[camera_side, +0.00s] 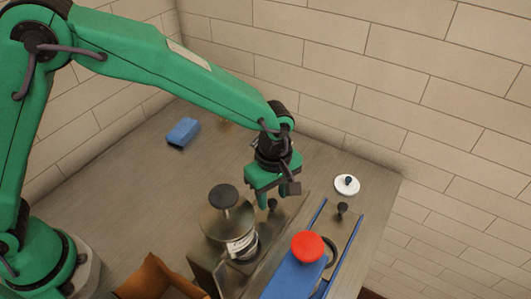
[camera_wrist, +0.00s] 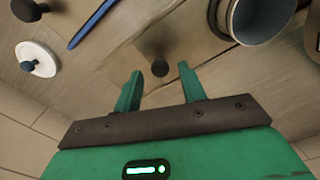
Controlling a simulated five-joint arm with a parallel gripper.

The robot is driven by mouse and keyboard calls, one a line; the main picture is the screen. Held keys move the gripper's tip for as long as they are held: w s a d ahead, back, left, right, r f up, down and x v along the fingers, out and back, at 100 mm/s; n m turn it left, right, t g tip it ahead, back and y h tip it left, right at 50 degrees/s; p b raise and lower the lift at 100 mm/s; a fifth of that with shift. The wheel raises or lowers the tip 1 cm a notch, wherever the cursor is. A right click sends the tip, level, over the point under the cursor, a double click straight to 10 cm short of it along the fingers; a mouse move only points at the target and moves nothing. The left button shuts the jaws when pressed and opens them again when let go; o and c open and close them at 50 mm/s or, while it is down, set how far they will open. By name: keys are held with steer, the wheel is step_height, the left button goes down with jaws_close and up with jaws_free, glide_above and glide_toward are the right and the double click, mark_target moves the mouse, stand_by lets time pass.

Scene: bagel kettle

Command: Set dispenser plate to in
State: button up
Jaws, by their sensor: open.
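A flat metal plate with a dark knob (camera_side: 342,208) lies between two blue rails (camera_side: 358,240) beside a red-topped blue unit (camera_side: 285,275). A second dark knob (camera_side: 272,204) stands on a metal surface near the kettle. In the wrist view this second knob (camera_wrist: 160,65) shows just beyond and between my fingertips. I cannot tell for certain which knobbed part is the dispenser plate. My gripper (camera_side: 272,190) is above the second knob, pointing down, open and empty. Its two green fingers (camera_wrist: 160,80) also show in the wrist view. Whether they touch the knob is unclear.
A kettle with a black-knobbed lid (camera_side: 224,195) stands left of the second knob; its round body (camera_wrist: 262,18) shows in the wrist view. A white disc with a knob (camera_side: 346,185) lies at the back right. A blue block (camera_side: 183,132) lies at the back left, with clear counter around it.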

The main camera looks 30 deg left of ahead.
steer(key=shift+f, duration=1.45)
jaws_close()
